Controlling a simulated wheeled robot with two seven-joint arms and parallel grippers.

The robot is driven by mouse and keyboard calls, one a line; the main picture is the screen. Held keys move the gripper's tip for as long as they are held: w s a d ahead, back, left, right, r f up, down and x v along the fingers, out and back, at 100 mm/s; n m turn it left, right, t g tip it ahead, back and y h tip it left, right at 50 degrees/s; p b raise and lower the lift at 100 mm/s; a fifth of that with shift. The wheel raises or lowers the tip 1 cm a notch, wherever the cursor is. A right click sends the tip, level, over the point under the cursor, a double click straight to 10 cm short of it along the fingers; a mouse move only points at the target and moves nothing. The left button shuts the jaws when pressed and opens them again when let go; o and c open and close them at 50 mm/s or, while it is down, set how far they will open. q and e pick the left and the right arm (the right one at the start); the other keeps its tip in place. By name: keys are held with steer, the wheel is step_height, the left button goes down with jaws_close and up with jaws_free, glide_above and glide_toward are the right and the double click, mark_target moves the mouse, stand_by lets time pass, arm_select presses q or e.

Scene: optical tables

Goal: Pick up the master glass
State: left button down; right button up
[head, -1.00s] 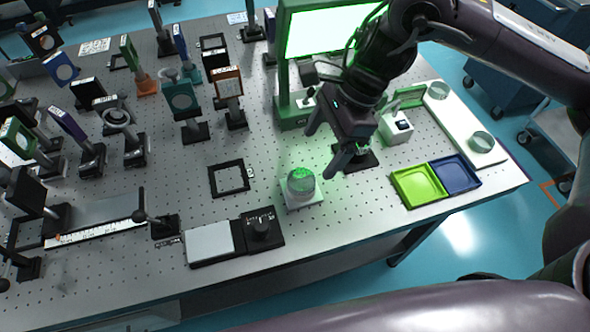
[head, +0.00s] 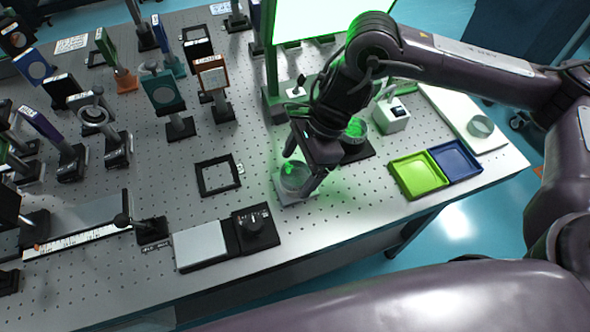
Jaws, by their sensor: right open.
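A clear round glass (head: 292,178) with a green-lit top stands on a small pale square base near the front middle of the table; I take it as the master glass, but no label on it is readable. My right gripper (head: 299,172) points down at this glass, open, with one finger on its far left side and the other at its right side. The fingers cover part of the glass, and I cannot tell whether they touch it. My left gripper is not in view.
Another glass (head: 355,131) stands on a black base just behind my right gripper. A green tray (head: 418,176) and a blue tray (head: 456,161) lie to the right. A balance-like black and white device (head: 200,246) is in front. Optical mounts crowd the left.

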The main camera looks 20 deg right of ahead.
steer(key=shift+a+f, duration=0.1)
steer(key=shift+f, duration=0.1)
steer(key=c, duration=1.1)
steer(key=shift+c, duration=0.3)
steer(key=shift+r, duration=0.1)
